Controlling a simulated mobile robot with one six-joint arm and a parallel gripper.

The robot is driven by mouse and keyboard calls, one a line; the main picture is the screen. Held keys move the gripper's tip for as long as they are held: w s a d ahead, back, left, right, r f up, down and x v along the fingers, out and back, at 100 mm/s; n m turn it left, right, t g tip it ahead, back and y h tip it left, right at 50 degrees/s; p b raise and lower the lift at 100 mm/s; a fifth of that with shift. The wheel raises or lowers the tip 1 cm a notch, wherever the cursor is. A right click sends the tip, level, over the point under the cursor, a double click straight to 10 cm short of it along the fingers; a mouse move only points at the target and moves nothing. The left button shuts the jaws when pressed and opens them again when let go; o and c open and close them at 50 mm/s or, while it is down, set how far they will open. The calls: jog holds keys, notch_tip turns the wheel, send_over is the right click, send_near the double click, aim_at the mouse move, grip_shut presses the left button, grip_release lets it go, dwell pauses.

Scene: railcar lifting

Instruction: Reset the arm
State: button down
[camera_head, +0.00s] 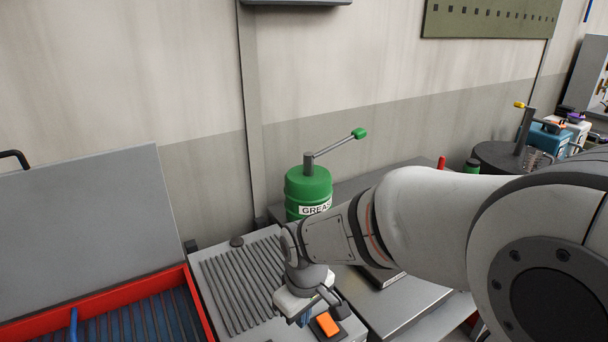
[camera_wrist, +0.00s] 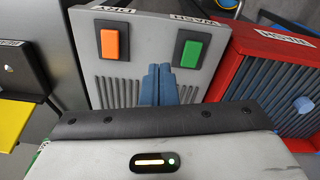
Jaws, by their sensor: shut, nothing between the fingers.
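My arm reaches in from the right in the head view and bends down over a grey ribbed-top unit (camera_head: 225,290). My gripper (camera_wrist: 158,72) shows in the wrist view as two blue fingers held together, with nothing between them. It is above the grey unit's panel, which carries an orange button (camera_wrist: 110,44) and a green button (camera_wrist: 191,53). The fingertips lie between the two buttons in the picture; I cannot tell whether they touch the panel. In the head view the orange button (camera_head: 327,324) is just right of my gripper, and the green one is hidden.
A red washing bin (camera_wrist: 270,75) with a raised grey lid (camera_head: 85,225) stands left in the head view. A green grease drum (camera_head: 308,190) with a lever stands behind my wrist. A yellow part (camera_wrist: 14,120) is left in the wrist view. Bottles stand far right.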

jog(key=s+d+r+m+t, duration=0.1)
jog(key=s+d+r+m, duration=0.3)
jog(key=d, duration=0.3)
jog(key=s+d+r+m+t, duration=0.1)
jog(key=s+d+r+m, duration=0.3)
jog(key=d, duration=0.4)
jog(key=shift+s+d+r+m+t, duration=0.3)
jog(key=shift+r+m, duration=0.1)
jog(key=shift+r, duration=0.1)
